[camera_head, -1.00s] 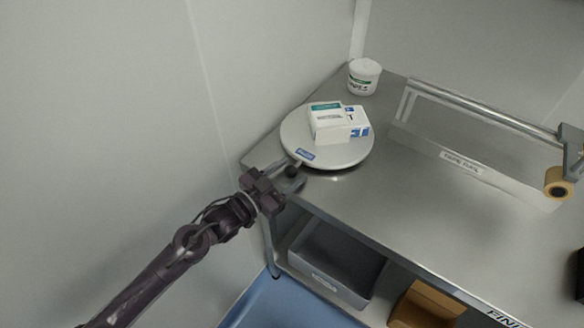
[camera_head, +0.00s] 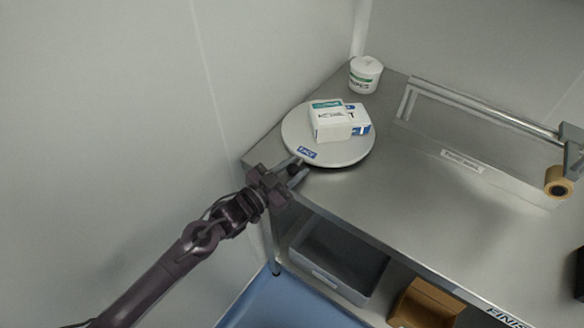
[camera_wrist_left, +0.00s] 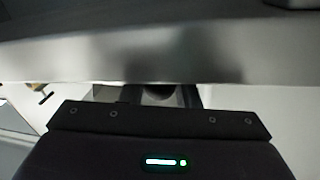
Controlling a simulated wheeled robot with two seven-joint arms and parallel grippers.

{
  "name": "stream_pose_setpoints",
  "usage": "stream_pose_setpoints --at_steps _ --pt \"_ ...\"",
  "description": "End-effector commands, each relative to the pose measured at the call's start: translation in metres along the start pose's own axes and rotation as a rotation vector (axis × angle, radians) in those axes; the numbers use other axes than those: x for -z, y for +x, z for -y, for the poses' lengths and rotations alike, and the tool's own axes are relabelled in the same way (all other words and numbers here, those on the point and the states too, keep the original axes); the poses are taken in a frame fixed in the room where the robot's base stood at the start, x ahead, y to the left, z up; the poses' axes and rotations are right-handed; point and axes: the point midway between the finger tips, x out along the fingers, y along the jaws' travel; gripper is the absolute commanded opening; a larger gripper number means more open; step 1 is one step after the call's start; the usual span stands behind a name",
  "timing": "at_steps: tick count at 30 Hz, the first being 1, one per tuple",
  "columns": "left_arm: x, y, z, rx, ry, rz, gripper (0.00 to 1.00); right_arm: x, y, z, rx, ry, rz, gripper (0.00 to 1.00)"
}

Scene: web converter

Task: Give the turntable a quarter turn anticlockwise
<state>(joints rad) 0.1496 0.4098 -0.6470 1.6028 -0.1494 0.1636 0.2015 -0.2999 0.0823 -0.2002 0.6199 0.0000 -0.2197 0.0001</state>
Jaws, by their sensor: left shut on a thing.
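The turntable (camera_head: 350,155) is a round pale-grey disc on the steel table at its left corner. It carries two white boxes (camera_head: 331,124) with green and blue marks, and a blue label (camera_head: 307,152) near its front-left rim. My left gripper (camera_head: 296,171) is at the disc's front-left edge, shut on a dark round knob (camera_head: 293,170). In the left wrist view the knob (camera_wrist_left: 160,95) shows dimly between the fingers, partly hidden under a grey edge. My right gripper is in neither view.
A white tub (camera_head: 365,76) stands behind the turntable. A long steel guard with a rail (camera_head: 480,107) and a tan roll (camera_head: 558,182) are to the right. A grey bin (camera_head: 338,262) and brown box (camera_head: 425,304) sit below. The front tabletop is clear.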

Motion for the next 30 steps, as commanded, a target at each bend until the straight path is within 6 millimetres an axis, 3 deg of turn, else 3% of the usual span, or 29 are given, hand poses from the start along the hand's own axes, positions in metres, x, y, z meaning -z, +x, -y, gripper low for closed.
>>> stream_pose_setpoints --at_steps 9,20,21,25,30 --pt "0.007 0.011 -0.036 0.207 -0.008 0.039 0.00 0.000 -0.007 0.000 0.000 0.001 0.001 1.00" --pt "0.007 0.012 -0.038 0.239 -0.003 0.049 0.00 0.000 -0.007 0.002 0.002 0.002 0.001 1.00" --pt "0.007 0.012 -0.038 0.239 -0.003 0.049 0.30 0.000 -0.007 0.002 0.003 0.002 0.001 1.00" --pt "0.007 0.012 -0.038 0.238 -0.002 0.049 0.47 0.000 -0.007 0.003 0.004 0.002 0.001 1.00" --pt "0.007 0.012 -0.037 0.238 -0.002 0.049 0.48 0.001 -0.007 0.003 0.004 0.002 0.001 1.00"
